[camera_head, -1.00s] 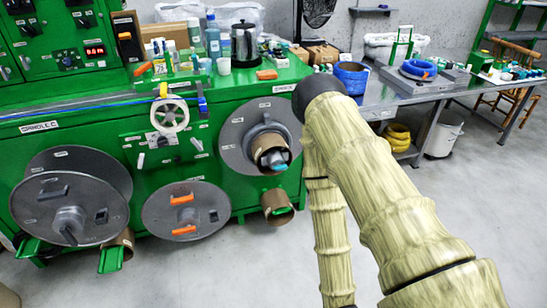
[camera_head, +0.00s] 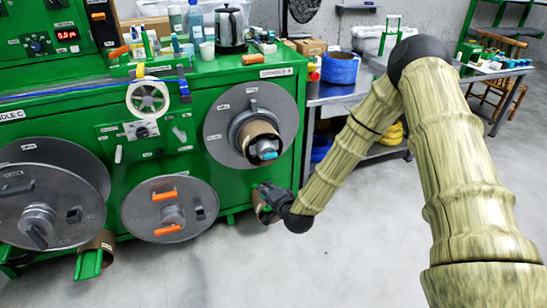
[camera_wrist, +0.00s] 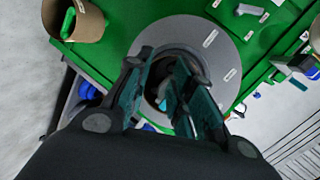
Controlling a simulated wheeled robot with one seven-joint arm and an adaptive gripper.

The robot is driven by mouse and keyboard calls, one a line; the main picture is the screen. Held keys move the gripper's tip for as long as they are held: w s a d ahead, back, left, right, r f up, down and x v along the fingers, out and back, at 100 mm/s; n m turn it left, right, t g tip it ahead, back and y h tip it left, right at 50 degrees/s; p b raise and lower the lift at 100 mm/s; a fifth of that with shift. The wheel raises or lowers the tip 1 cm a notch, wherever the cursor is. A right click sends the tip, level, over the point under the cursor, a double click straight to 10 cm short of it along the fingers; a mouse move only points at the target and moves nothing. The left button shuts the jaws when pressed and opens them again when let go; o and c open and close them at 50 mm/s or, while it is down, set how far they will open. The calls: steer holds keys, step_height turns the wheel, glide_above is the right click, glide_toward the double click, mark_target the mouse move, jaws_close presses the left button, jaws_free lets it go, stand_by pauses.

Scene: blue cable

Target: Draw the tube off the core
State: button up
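A short brown cardboard tube (camera_head: 259,138) sits around the core at the middle of the grey disc (camera_head: 222,124) of spindle A. The core's blue-teal end (camera_head: 268,151) shows in the tube's mouth. My gripper (camera_head: 268,192) is low, below and in front of that disc, apart from the tube. In the wrist view my gripper (camera_wrist: 165,95) is open and empty, its two fingers spread. The disc (camera_wrist: 225,50) lies beyond them, and a bit of the blue-teal core end (camera_wrist: 163,103) shows between them. The fingers hide most of the tube there.
Another brown tube (camera_wrist: 88,22) on a green peg is close to my gripper, on the cabinet's lower front. Two more grey discs (camera_head: 142,212) (camera_head: 85,200) are at the left. The metal bench (camera_head: 325,92) stands right of the cabinet. The floor in front is clear.

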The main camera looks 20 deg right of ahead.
mark_target(265, 141)
steer(key=w+d+r+m+t+h+b, duration=0.2)
steer(key=w+d+r+m+t+b, duration=0.25)
steer(key=w+r, duration=0.55)
steer(key=shift+w+d+b, duration=0.15)
steer(key=shift+w, duration=1.6)
steer(key=shift+w+d+b, duration=0.1)
steer(key=shift+w+d, duration=0.05)
steer(key=shift+w, duration=1.65)
steer(key=shift+w+d+b, duration=0.15)
steer(key=shift+w, duration=1.6)
steer(key=shift+r, duration=0.1)
steer(key=shift+c, duration=0.2)
jaws_close()
steer(key=shift+r, duration=0.45)
steer(key=shift+s, duration=1.15)
